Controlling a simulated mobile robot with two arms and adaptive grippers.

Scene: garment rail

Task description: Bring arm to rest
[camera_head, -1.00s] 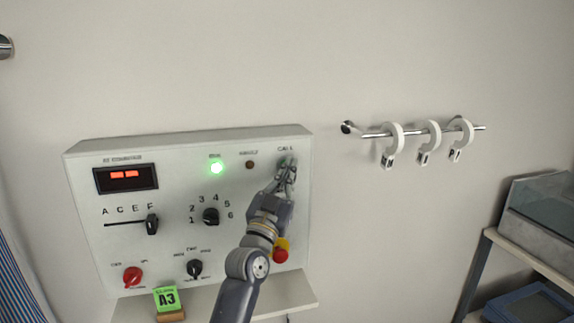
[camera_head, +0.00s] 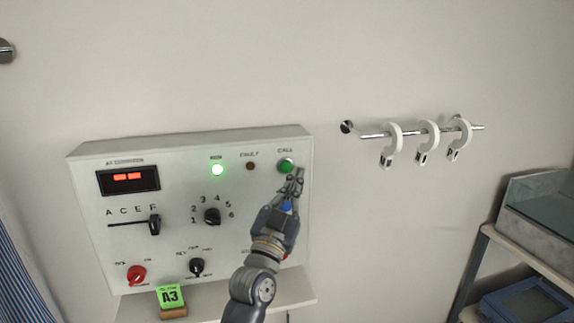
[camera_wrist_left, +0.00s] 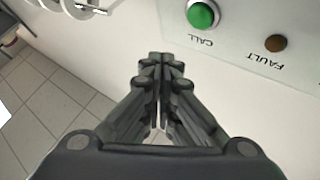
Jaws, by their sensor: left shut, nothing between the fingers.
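My left gripper (camera_head: 294,182) is shut and empty. In the head view it is in front of the right part of the control panel (camera_head: 110,265), just below and right of the green CALL button (camera_head: 286,165). In the left wrist view, the gripper's closed fingertips (camera_wrist_left: 161,62) are apart from the CALL button (camera_wrist_left: 203,14), which shows above them. The green RUN lamp (camera_head: 217,169) is lit and the FAULT lamp (camera_head: 250,166) is dark. My left forearm and gripper cover most of the panel's lower right. My right gripper is not in view.
A wall rail (camera_head: 400,133) with white hooks is to the right of the panel. A shelf unit (camera_head: 530,248) with bins stands at the far right. A green A3 card (camera_head: 170,296) stands on the ledge below the panel. The wall between panel and rail is clear.

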